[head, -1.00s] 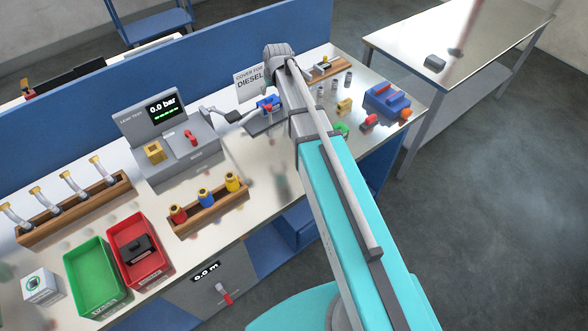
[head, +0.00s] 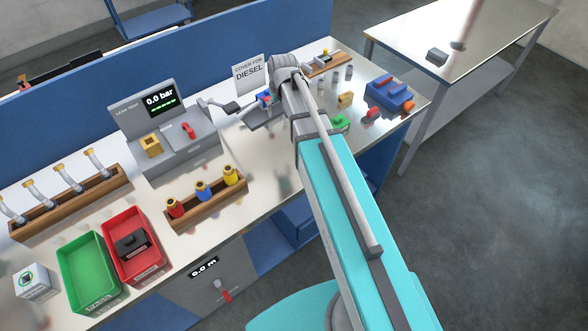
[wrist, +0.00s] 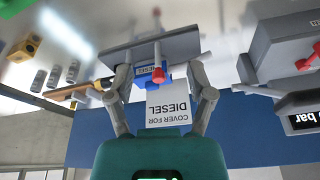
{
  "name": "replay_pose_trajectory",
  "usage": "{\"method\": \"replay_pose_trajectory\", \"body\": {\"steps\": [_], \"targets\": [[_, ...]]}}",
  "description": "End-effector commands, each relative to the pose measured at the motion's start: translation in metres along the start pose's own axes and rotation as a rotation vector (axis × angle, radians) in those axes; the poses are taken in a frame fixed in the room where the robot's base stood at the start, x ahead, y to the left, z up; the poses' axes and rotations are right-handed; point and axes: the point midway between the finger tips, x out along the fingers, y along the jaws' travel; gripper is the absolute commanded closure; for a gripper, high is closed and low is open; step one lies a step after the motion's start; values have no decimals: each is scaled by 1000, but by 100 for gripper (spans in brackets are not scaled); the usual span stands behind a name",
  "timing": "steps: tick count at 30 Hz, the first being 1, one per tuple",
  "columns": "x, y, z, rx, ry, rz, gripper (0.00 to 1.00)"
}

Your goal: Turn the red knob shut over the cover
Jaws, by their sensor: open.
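The blue cover (wrist: 145,73) sits on a grey stand (wrist: 150,48) in front of a white sign (wrist: 168,107) reading "COVER FOR DIESEL", upside down in the wrist view. The red knob (wrist: 158,78) shows at the cover, close to the camera side. My gripper (wrist: 159,73) is open, with one finger on each side of the knob and cover. I cannot tell whether either finger touches them. In the head view, the blue cover (head: 264,97) shows just left of my wrist, which hides most of my gripper and part of the cover.
The leak test unit (head: 177,150) with its red lever (head: 189,131) stands left of the cover. A blue block (head: 391,95) and small parts lie to the right. A blue panel (head: 215,52) runs behind. Red (head: 138,245) and green (head: 88,270) bins are front left.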

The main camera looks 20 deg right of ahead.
Motion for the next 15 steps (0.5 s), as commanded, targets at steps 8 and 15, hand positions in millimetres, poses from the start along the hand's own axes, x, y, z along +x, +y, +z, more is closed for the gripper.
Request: {"method": "replay_pose_trajectory", "body": {"steps": [8,15], "targets": [[14,-4,41,17,-47,3,31],[22,-6,73,34,-89,6,31]]}}
